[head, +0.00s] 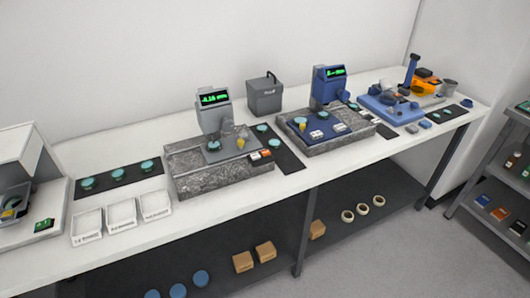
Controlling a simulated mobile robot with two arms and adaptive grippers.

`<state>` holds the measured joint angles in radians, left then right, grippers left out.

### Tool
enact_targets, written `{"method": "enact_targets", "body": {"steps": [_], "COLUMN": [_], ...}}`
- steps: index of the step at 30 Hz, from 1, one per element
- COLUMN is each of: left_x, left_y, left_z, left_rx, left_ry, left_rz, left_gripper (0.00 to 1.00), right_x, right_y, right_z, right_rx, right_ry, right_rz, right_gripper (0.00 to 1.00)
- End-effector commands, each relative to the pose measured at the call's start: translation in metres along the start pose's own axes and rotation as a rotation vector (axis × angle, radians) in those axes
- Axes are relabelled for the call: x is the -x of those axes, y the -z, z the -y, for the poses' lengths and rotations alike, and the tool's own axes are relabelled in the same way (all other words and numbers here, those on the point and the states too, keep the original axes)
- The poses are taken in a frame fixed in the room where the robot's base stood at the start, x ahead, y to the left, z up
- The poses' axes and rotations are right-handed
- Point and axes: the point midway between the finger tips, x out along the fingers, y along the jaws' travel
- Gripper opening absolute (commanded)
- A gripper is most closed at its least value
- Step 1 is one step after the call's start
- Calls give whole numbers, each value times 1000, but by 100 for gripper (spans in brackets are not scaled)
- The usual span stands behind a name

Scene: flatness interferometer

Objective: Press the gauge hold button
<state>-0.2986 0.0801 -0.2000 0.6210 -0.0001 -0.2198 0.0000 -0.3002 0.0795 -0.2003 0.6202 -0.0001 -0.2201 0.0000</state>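A grey gauge (213,113) with a lit green display stands on a grey stone base (190,181) in the middle of the bench. Small red and white blocks, possibly buttons, sit at the base's front right corner (260,155). A blue gauge (328,86) with a green display stands on a second stone base (346,140) to the right. Two small pale labelled blocks (317,135) lie in front of it. The labels are too small to read, so I cannot tell which is the hold button. Neither of my grippers is in view.
Three white trays (87,223) and a dark mat (90,200) with teal discs lie left of the grey gauge. A grey box (264,98) stands behind. A blue instrument (390,107) is at right. A lower shelf (350,198) holds boxes and rolls.

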Motion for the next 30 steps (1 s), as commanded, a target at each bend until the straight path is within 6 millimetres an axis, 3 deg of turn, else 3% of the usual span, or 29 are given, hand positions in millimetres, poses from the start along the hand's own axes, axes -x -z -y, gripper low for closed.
{"method": "enact_targets", "body": {"steps": [24, 30], "left_x": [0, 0], "left_y": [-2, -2], "left_z": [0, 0], "left_rx": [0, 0], "left_ry": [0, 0], "left_rz": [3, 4], "left_gripper": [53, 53], "right_x": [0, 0], "right_y": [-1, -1], "right_z": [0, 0], "right_rx": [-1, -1], "right_ry": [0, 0], "right_rz": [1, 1], "right_gripper": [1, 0]}}
